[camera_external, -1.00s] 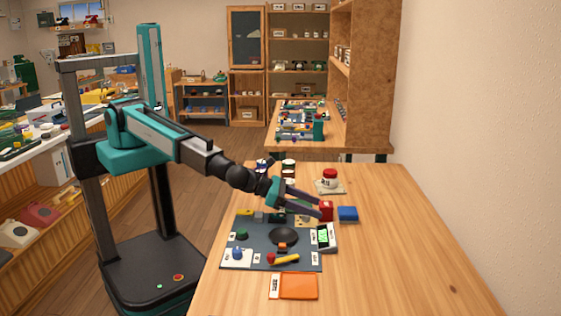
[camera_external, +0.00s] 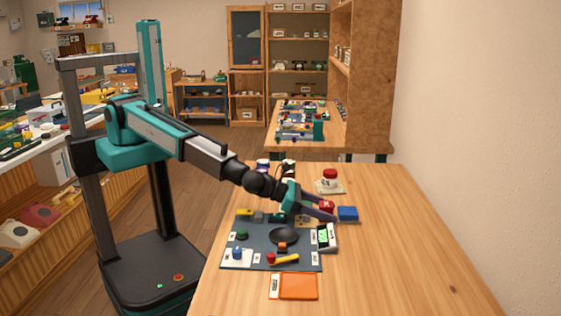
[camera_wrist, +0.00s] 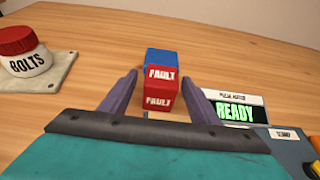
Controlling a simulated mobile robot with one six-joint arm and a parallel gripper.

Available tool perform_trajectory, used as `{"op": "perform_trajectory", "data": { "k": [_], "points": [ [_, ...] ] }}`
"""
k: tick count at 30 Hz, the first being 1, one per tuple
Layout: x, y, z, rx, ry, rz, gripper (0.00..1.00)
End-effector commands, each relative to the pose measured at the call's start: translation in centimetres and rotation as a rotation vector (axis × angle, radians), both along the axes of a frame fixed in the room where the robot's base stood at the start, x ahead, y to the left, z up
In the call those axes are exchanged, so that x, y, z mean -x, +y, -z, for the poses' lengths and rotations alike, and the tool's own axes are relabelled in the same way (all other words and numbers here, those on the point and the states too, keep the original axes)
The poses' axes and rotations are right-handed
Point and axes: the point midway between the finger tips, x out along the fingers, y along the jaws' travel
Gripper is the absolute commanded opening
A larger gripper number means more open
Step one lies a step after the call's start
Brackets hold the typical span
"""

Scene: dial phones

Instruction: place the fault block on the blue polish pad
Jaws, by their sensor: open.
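The fault block (camera_external: 326,206) is red with white FAULT labels and sits at the far right corner of the dark work mat. In the wrist view the fault block (camera_wrist: 160,88) stands between my gripper's fingertips. The blue polish pad (camera_external: 347,213) lies on the table just right of it; in the wrist view the blue pad (camera_wrist: 163,56) shows directly beyond the red block, partly hidden by it. My gripper (camera_external: 331,213) is open, low over the mat, with a finger on each side of the block. In the wrist view my gripper (camera_wrist: 160,76) shows gaps beside the block.
A red-lidded BOLTS jar (camera_external: 330,178) stands on a pale plate behind. A meter reading READY (camera_external: 326,237) is close in front of the block. The mat (camera_external: 262,251) holds several small parts. An orange tray (camera_external: 298,286) lies nearer. The table's right side is clear.

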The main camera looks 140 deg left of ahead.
Motion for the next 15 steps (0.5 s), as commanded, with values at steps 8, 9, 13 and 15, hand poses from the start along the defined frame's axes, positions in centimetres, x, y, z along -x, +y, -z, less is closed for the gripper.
{"op": "perform_trajectory", "data": {
  "k": [8,9,13,15],
  "points": [
    [0.00,0.00,-0.01,0.000,0.000,0.000,0.56],
    [0.00,0.00,-0.01,0.000,0.000,0.000,0.53],
    [0.01,-0.01,-0.03,0.000,0.000,0.000,0.31],
    [0.01,-0.01,-0.03,0.000,0.000,0.000,0.19]
  ]
}}
